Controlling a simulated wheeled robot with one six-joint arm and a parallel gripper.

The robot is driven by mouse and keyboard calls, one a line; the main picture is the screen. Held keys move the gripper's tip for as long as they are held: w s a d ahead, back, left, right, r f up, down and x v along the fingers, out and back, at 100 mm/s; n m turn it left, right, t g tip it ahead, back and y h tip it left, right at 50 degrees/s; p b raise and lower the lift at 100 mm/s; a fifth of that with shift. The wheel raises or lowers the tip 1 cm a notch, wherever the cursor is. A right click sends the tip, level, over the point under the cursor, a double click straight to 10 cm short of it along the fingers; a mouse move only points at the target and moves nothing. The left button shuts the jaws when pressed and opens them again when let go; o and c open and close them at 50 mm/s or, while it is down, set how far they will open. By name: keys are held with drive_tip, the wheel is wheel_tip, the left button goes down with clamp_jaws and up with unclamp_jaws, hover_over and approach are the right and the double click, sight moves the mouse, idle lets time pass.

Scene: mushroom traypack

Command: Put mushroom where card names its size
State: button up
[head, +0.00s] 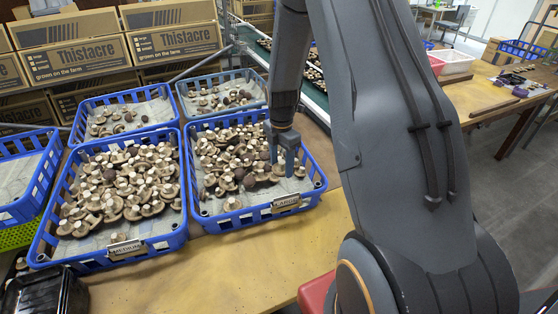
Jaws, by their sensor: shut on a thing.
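My gripper (283,163) points down over the right front blue tray (247,222), near its right side. Its jaws are shut on a mushroom that I cannot clearly tell from the mushrooms behind and below. The card (286,202) on this tray's front seems to read LARGE. Many brown mushrooms (222,160) with pale stems lie in the tray on a paper liner. The left front blue tray (90,258) has a card (126,247) reading MEDIUM and is also heaped with mushrooms (115,190). I cannot tell whether the held mushroom touches those in the tray.
Two smaller blue trays (127,95) (212,75) with mushrooms stand behind. Another blue crate (30,200) is at the left edge, with a black container (45,292) below it. Thistacre cartons (85,55) are stacked at the back. The wooden table (215,270) is clear in front.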

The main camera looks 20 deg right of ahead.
drive_tip(key=shift+f+b, duration=3.85)
drive_tip(key=shift+f, duration=2.15)
drive_tip(key=o, duration=0.8)
wheel_tip(320, 180, up, 8)
drive_tip(key=shift+f+b, duration=0.15)
drive_tip(key=shift+b, duration=0.75)
